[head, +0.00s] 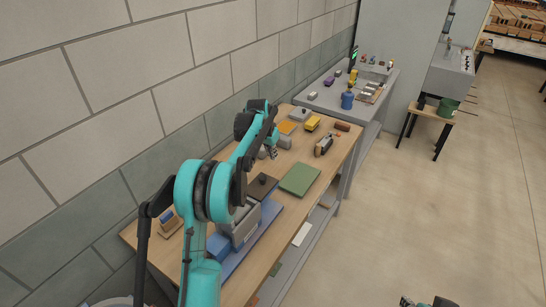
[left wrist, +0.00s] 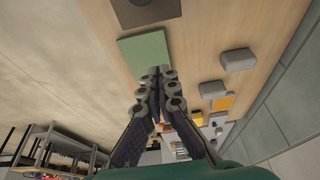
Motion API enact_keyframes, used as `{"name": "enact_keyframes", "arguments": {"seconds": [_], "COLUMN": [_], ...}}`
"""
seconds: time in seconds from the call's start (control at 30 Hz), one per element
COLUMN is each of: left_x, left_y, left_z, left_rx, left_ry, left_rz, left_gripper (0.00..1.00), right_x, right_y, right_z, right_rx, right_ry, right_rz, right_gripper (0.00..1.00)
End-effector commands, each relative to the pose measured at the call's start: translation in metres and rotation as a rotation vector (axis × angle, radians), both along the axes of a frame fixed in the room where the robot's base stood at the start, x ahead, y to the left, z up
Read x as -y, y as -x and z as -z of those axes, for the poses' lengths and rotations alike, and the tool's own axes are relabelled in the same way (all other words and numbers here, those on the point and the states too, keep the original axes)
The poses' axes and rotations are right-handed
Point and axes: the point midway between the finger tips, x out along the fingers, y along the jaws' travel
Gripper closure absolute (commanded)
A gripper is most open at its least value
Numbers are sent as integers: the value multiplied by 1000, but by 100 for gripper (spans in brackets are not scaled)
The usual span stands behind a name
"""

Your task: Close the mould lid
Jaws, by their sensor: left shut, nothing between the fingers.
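The grey mould (head: 238,228) stands on a blue base (head: 262,232) at the near part of the wooden table, partly hidden by my left arm. A dark brown plate with a black knob (head: 262,186), which looks like the lid, lies just beyond the mould; I cannot tell if they touch. This plate also shows at the top edge of the left wrist view (left wrist: 148,12). My left gripper (head: 272,152) is beyond the plate, above the table, shut and empty; its fingers meet in the left wrist view (left wrist: 158,72). A bit of my right arm's end (head: 430,302) shows at the bottom edge.
A green plate (head: 300,179) lies right of the brown one. Grey blocks (left wrist: 238,60), an orange sheet (head: 287,127) and a yellow item (head: 312,123) lie farther back. The block wall (head: 130,120) runs close along the table's left side. Open floor lies right.

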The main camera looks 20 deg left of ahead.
Motion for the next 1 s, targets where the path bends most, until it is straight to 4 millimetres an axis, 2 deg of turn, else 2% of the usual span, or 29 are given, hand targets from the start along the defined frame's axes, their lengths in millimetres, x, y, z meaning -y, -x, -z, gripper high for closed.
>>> {"name": "enact_keyframes", "arguments": {"seconds": [0.1,0.37,0.5,0.6,1.0], "left_x": [1,4,0,-1,-2], "left_y": [-9,-27,-3,7,14], "left_z": [26,77,75,74,74], "left_rx": [1,1,1,1,1], "left_ry": [0,-1,0,0,-1], "left_rz": [1,1,-1,-1,0], "left_gripper": [100,100,100,100,100], "right_x": [0,0,0,0,0], "right_y": [0,0,0,0,0], "right_z": [5,12,14,15,15], "right_rx": [0,0,0,0,0], "right_ry": [0,0,0,0,0], "right_rz": [0,0,0,0,0], "right_gripper": [60,60,60,60,60]}}
